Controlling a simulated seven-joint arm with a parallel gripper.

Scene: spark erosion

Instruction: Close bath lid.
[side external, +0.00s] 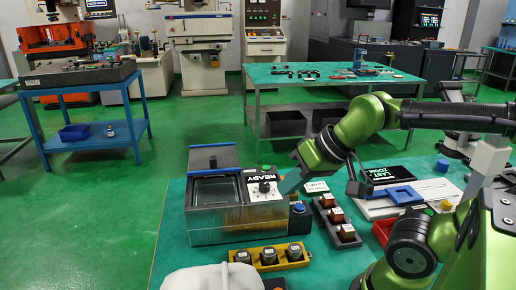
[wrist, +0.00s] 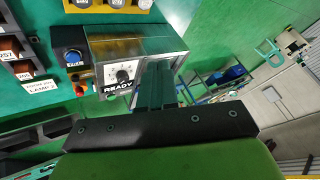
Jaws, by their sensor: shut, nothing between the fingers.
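The bath (side external: 222,225) is a metallic box on the green mat, with a READY label and a dial on its control panel (side external: 264,190). A dark grey panel, which looks like the lid (side external: 205,157), stands raised at the box's back edge with a blue piece on it. A pale, glassy area shows in front of it. My gripper (side external: 288,184) is shut and empty, just right of the control panel. In the wrist view my fingers (wrist: 158,85) overlap the box's edge beside the panel (wrist: 122,76); contact cannot be told. The lid is not clearly seen there.
A yellow holder (side external: 270,257) with several dark pieces stands in front of the bath. A dark rack (side external: 338,222) of brown blocks and a blue-knobbed box (side external: 299,213) are at the right. A white rounded object (side external: 212,278) is at the front. The mat left of the bath is clear.

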